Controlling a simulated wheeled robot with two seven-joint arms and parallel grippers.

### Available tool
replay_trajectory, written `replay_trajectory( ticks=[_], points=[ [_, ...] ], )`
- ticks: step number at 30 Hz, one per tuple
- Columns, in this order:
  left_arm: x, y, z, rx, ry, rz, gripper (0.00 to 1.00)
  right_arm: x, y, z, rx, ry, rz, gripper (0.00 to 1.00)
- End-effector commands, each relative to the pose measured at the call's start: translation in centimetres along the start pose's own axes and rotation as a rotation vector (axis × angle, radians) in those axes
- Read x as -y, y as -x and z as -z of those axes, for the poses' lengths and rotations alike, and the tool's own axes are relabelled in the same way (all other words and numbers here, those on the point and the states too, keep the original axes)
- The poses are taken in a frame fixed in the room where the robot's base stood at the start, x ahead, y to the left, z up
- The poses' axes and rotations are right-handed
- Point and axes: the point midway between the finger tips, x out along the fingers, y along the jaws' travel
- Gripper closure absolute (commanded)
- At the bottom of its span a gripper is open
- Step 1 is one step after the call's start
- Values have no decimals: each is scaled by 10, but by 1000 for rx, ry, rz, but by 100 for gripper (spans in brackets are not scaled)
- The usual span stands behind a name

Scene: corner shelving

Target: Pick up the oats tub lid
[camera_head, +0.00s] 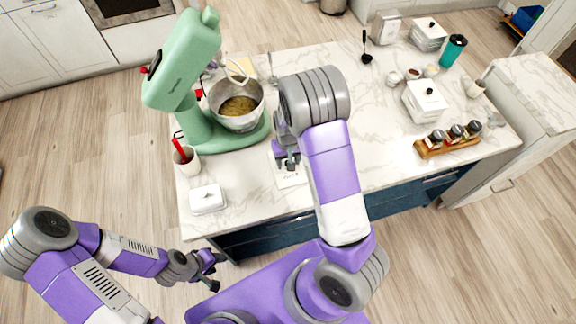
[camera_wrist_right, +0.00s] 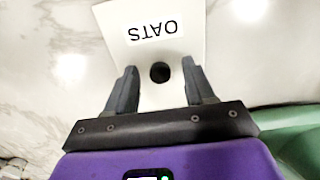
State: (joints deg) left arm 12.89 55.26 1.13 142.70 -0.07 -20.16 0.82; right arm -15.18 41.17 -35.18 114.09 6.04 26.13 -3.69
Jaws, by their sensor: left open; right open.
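The white oats tub (camera_wrist_right: 125,15), labelled OATS, lies between and ahead of my right gripper's fingers in the right wrist view. Its lid (camera_wrist_right: 160,97) is white with a round black knob (camera_wrist_right: 160,72). My right gripper (camera_wrist_right: 157,68) is open, with one finger on each side of the knob and a gap on both sides. In the head view the tub (camera_head: 291,180) stands on the counter, mostly hidden by my right arm and gripper (camera_head: 287,160). My left gripper (camera_head: 211,272) is open and empty, low in front of the counter's edge.
A green stand mixer (camera_head: 180,85) with a steel bowl (camera_head: 240,118) stands left of the tub. A white covered dish (camera_head: 207,200) and a utensil cup (camera_head: 188,163) are at the left. White canisters (camera_head: 425,108) and a spice rack (camera_head: 447,147) stand at the right.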

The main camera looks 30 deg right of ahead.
Motion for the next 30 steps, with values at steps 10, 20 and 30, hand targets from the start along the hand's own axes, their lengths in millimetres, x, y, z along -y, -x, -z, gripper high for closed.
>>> replay_trajectory(
  ticks=[10,20,30],
  points=[
    [0,0,0,0,0,0,57,0,0,0,0,0,0,92],
    [0,1,0,0,0,0,57,0,3,0,-1,0,0,100],
    [-6,16,-1,0,0,0,57,1,62,1,-5,1,3,100]
  ],
)
